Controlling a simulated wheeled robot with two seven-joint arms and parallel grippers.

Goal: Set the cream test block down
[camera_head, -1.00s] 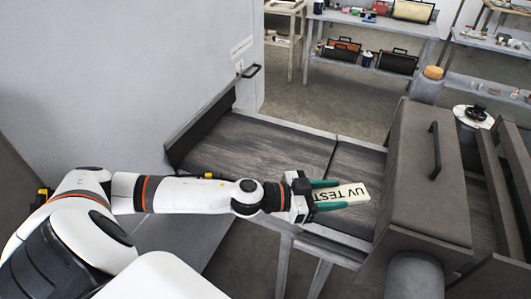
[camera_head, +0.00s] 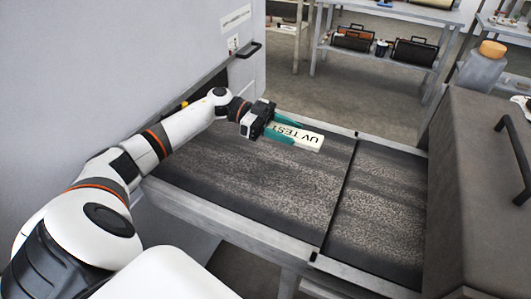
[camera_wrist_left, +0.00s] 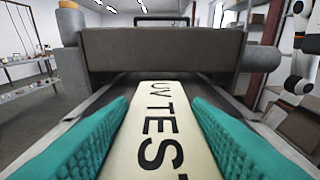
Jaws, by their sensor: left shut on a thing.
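The cream test block (camera_head: 305,138) is a long flat bar with black "UV TEST" lettering. My left gripper (camera_head: 284,131) is shut on it, with its teal fingers along the block's two sides. The block points to the right, over the far part of the dark conveyor belt (camera_head: 260,185). Whether it touches the belt cannot be told. In the left wrist view the block (camera_wrist_left: 155,135) lies between the teal fingers and points along the conveyor towards a grey hood. My right gripper is not in view.
A brown-grey housing (camera_head: 480,180) with a black handle covers the conveyor's right end. A tall grey wall or cabinet (camera_head: 120,70) stands at the left. A seam divides the belt in two, and its near part is bare. Shelves (camera_head: 390,20) with toolboxes stand behind.

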